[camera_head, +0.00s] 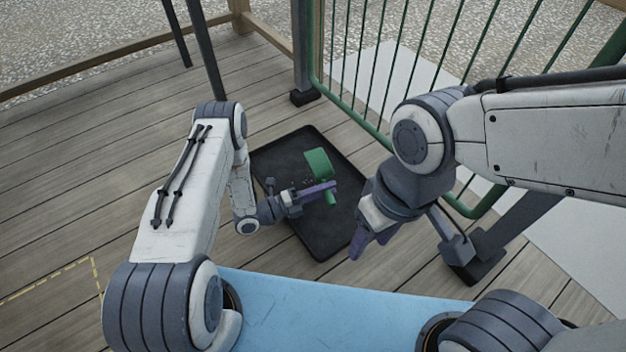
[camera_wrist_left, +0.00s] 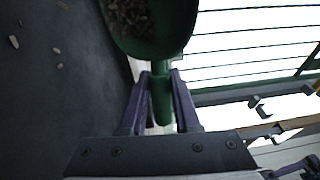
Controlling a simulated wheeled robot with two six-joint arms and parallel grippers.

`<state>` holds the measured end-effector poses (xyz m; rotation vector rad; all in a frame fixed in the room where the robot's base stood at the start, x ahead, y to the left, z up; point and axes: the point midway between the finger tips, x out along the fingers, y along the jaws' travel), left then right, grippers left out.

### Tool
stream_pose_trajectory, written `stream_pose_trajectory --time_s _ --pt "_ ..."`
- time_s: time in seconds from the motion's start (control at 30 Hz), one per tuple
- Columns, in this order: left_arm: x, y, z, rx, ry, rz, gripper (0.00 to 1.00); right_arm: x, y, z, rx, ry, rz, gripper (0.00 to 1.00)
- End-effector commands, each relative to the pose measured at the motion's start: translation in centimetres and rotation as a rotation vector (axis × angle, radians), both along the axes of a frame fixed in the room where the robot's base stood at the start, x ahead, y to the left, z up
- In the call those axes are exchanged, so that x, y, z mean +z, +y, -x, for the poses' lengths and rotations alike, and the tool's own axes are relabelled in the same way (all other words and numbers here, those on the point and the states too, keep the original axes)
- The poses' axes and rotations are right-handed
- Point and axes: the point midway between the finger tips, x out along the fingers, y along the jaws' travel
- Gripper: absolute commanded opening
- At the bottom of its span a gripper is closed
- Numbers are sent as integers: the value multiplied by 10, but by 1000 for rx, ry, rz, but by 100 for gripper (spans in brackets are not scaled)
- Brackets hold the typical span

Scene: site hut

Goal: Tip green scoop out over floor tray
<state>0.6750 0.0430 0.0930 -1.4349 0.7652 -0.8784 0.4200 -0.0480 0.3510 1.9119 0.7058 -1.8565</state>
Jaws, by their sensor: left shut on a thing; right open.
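The green scoop (camera_head: 318,161) is over the black floor tray (camera_head: 335,232) in the head view. My left gripper (camera_head: 326,189) is shut on its handle, which stands between the purple fingers in the left wrist view. There the scoop's bowl (camera_wrist_left: 150,38) is tilted and holds brown bits (camera_wrist_left: 128,14). A few pale bits show against the dark tray surface (camera_wrist_left: 45,110), and small specks show beside the scoop in the head view. I cannot tell whether they are falling or lying. My right gripper (camera_head: 371,243) is open and empty, right of the tray.
A green railing (camera_head: 372,130) runs behind and right of the tray, with a dark post (camera_head: 302,50) at its end. A light blue surface (camera_head: 320,305) is in front. Wooden deck boards (camera_head: 70,165) lie clear at the left.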

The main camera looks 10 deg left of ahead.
Motion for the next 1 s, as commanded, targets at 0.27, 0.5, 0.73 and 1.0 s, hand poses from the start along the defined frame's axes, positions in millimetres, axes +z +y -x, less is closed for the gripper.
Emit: stream_pose_trajectory --time_s 0.27,0.5,0.73,1.0 --pt "2 -1 0 -2 -8 12 0 0 0 0 0 0 0 52" --pt "1 0 0 -1 -5 6 0 0 0 0 0 0 0 52" --pt "2 -1 0 -2 -9 14 0 0 0 0 0 0 0 52" --pt "5 -2 0 -4 -18 31 0 1 0 0 0 0 0 52"
